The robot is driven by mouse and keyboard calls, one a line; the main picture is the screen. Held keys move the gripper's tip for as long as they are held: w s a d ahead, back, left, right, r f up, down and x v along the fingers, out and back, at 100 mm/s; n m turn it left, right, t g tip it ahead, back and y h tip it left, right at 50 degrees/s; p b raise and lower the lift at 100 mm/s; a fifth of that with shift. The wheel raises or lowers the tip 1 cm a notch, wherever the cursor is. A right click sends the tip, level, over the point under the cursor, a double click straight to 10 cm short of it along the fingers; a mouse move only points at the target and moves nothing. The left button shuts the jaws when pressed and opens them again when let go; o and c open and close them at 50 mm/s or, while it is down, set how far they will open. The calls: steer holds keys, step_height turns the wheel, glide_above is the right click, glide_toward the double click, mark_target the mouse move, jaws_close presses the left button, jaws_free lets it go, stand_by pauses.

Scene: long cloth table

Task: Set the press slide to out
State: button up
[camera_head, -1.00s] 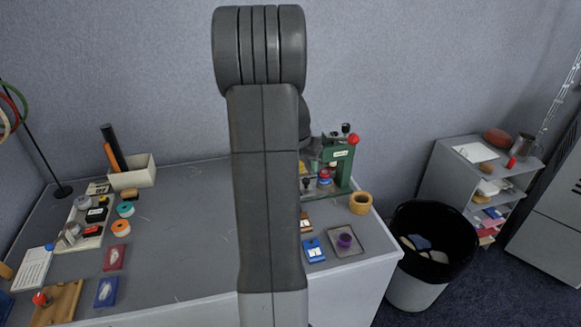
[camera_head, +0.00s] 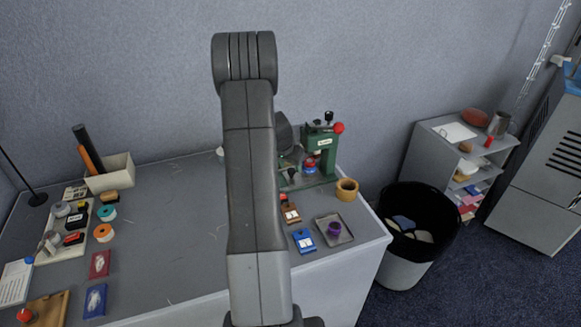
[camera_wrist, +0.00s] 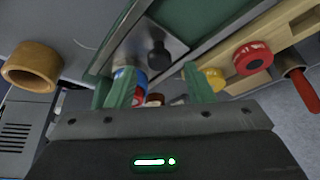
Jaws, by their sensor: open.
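The green press (camera_head: 322,146) stands at the right end of the table in the head view, with a red ball (camera_head: 338,128) on its lever. In the wrist view a metal slide plate (camera_wrist: 176,50) with a black knob (camera_wrist: 158,55) lies in a green base (camera_wrist: 195,18). My gripper (camera_wrist: 158,84) is open, its two green fingers apart below the knob in the picture. Nothing is clearly held; whether a finger touches anything I cannot tell. A blue and red piece (camera_wrist: 128,74) shows beside the left finger. My arm hides part of the press base in the head view.
A wooden ring (camera_head: 346,189), a tray (camera_head: 345,236) with a purple piece and a blue block (camera_head: 303,241) lie near the press. In the wrist view a wooden bar (camera_wrist: 275,52) carries a red wheel (camera_wrist: 252,57). A black-lined bin (camera_head: 420,180) stands right of the table.

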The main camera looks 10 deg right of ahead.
steer(key=shift+x, duration=1.35)
jaws_close()
